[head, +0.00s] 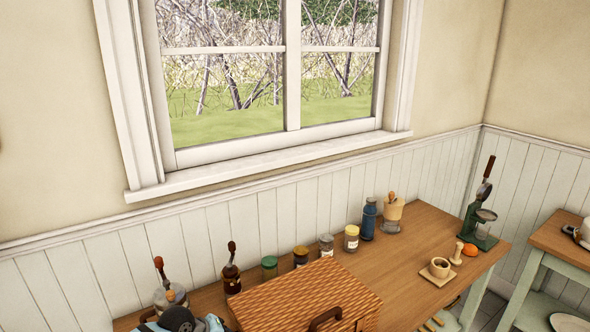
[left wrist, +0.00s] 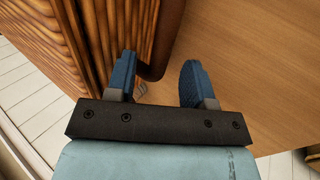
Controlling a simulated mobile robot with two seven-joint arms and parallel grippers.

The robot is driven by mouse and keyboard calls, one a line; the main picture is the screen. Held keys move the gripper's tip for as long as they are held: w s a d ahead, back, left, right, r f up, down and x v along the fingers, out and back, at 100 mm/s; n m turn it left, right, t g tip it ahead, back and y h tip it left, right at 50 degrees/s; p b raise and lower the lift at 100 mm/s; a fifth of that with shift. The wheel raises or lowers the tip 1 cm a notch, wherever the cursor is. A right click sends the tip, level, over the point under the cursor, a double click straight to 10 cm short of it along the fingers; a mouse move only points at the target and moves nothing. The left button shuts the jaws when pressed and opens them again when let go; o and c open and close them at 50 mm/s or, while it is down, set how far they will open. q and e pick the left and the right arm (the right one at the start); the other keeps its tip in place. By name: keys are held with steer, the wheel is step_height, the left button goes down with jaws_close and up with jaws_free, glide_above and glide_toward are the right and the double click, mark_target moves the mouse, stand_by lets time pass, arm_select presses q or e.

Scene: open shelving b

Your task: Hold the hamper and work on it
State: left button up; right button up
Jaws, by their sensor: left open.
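The hamper (head: 305,290) is a woven orange-brown box with a dark brown handle (head: 325,317) on its front, standing on the wooden worktop at the bottom of the head view. In the left wrist view the hamper's side (left wrist: 112,25) fills the upper left, and its handle (left wrist: 166,38) curves down between the fingers. My left gripper (left wrist: 158,64) is open, one blue finger by the hamper's side and the other out over the wood. Contact with the handle cannot be told. Part of my left arm shows at the bottom left of the head view. My right gripper is not in view.
Several jars stand behind the hamper along the wall, including a blue bottle (head: 369,219). A small wooden cup (head: 439,267) on a board, an orange item (head: 470,250) and a green press (head: 480,225) are to the right. The worktop (head: 385,283) right of the hamper is clear.

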arm_select(q)
steer(key=v, duration=1)
steer(key=s+d+r+n+t+h, duration=0.25)
steer(key=s+d+n+h, duration=0.3)
steer(key=n, duration=0.65)
steer(key=s+d+r+n+t+h, duration=0.1)
steer(key=s+d+n+t+h, duration=0.35)
steer(key=n, duration=0.75)
steer(key=s+a+f+m+y, duration=0.4)
steer(key=s+f+m+y, duration=0.2)
steer(key=m, duration=1)
steer(key=s+a+f+m+y, duration=0.4)
steer(key=s+f+m, duration=0.7)
steer(key=m, duration=0.6)
steer(key=f+y, duration=0.1)
steer(key=y, duration=0.1)
steer(key=shift+y, duration=0.4)
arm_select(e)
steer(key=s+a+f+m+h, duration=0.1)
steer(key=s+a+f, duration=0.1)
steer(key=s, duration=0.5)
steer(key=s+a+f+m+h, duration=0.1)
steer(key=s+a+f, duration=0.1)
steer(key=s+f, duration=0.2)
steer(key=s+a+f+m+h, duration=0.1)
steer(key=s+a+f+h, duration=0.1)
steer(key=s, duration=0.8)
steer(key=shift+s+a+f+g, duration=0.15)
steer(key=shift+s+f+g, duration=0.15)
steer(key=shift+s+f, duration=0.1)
